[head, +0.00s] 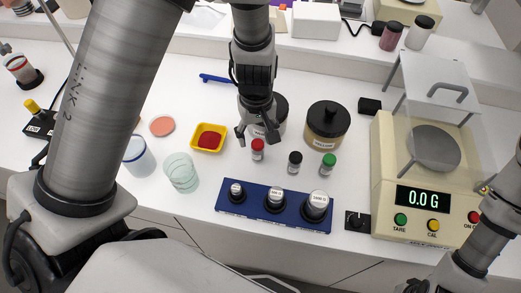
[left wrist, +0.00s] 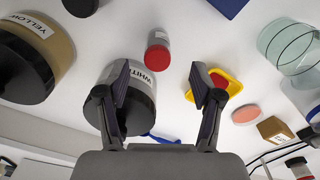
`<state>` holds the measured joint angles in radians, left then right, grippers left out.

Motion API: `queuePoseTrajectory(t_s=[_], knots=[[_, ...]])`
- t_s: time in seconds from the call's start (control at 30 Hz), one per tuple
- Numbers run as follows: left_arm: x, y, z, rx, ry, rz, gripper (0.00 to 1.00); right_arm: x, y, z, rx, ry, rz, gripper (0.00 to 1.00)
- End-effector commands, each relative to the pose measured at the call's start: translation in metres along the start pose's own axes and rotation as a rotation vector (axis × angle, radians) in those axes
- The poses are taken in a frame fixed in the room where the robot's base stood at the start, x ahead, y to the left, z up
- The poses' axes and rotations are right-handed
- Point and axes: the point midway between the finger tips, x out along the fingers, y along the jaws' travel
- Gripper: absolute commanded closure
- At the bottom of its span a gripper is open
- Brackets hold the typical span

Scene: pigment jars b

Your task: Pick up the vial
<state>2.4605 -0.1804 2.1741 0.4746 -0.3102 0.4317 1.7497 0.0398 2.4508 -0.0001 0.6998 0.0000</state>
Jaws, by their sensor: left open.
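Three small vials stand upright in a loose row on the white bench: a red-capped vial (head: 258,150), a black-capped vial (head: 295,162) and a green-capped vial (head: 328,165). My left gripper (head: 256,136) points down, open and empty, just behind and above the red-capped vial. In the left wrist view the red-capped vial (left wrist: 158,50) lies ahead of the open left gripper (left wrist: 160,78), roughly centred between the fingertips and apart from both. Part of my right arm shows at the lower right of the head view, but its gripper cannot be made out.
A white-labelled jar (left wrist: 128,98) is close to the left gripper's finger; a yellow-labelled jar (head: 327,126) stands to the right. A yellow dish (head: 222,147) of red powder is to the left. A blue weight block (head: 228,207) is in front, a balance (head: 384,185) at right.

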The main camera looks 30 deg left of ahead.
Motion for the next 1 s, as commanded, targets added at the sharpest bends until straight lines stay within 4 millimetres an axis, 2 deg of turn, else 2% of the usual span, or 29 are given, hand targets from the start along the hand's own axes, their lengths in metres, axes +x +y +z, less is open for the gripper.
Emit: queuePoseTrajectory(t_s=[0.03, 0.27, 0.4, 0.5, 0.77, 0.8, 0.93, 0.97, 1.0], knots=[[0.009, 0.000, 0.000, 0.000, -0.001, 0.000, 0.34, 0.006, 0.000, 0.000, 0.000, 0.000, 0.000, 1.00], [0.035, -0.002, 0.000, -0.002, -0.003, -0.003, 0.34, 0.003, 0.000, -0.001, 0.000, 0.002, 0.000, 1.00], [0.059, -0.005, -0.003, -0.003, -0.005, -0.003, 0.34, -0.002, 0.000, -0.001, 0.000, 0.002, 0.000, 1.00], [0.079, -0.004, -0.004, -0.001, -0.002, -0.001, 0.34, 0.007, 0.000, -0.001, 0.000, 0.002, 0.000, 1.00], [0.082, -0.004, -0.004, 0.001, 0.000, 0.000, 0.34, 0.007, 0.000, -0.001, 0.000, 0.001, 0.000, 1.00], [0.082, -0.004, -0.004, 0.001, 0.000, 0.000, 0.48, 0.007, 0.000, -0.001, 0.000, 0.001, 0.000, 1.00], [0.082, -0.004, -0.004, 0.001, 0.000, 0.000, 0.94, 0.007, 0.000, -0.001, 0.000, 0.002, 0.000, 1.00], [0.082, -0.004, -0.004, 0.001, 0.000, 0.000, 0.99, 0.007, 0.000, -0.001, 0.000, 0.002, 0.000, 1.00], [0.082, -0.004, -0.004, 0.001, 0.000, 0.000, 0.99, 0.007, 0.000, -0.001, 0.000, 0.002, 0.000, 1.00]])
